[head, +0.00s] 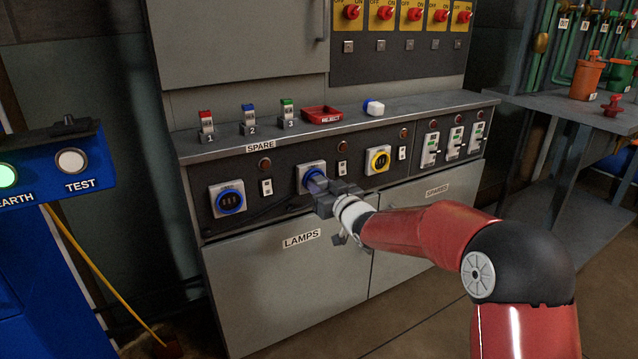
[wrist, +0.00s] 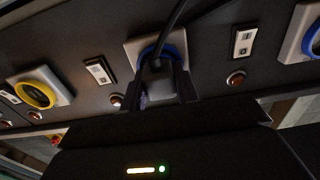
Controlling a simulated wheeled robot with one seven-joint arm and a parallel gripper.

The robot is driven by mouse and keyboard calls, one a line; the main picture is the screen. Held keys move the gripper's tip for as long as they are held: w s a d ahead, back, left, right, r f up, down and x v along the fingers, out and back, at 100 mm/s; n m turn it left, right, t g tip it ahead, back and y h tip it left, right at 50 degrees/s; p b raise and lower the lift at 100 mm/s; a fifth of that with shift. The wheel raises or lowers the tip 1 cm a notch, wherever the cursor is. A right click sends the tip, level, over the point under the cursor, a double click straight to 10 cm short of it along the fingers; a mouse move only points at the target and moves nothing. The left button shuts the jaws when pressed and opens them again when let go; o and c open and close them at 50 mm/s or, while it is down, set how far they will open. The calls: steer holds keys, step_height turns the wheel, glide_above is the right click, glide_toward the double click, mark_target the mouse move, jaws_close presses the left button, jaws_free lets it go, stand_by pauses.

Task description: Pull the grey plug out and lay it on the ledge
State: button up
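The grey plug (wrist: 160,88) with its black cable (wrist: 176,22) is at the middle blue-ringed socket in the wrist view. The socket's blue ring (wrist: 177,50) shows behind it. My gripper (wrist: 162,80) has a finger on each side of the plug, with no clear gap, and looks shut on it. Whether the plug is fully seated I cannot tell. In the head view my gripper (head: 320,190) is in front of the middle socket (head: 311,170) and hides the plug. The grey ledge (head: 440,104) runs above the sockets.
On the ledge stand small numbered red, blue and green units (head: 249,120), a red REJECT tray (head: 322,114) and a white-and-blue piece (head: 374,107). Another blue socket (head: 228,199) is left, a yellow one (head: 378,159) right. The ledge's right end is bare.

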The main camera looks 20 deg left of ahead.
mark_target(324, 188)
jaws_close()
steer(key=shift+b+v, duration=1.05)
steer(key=shift+v, duration=1.95)
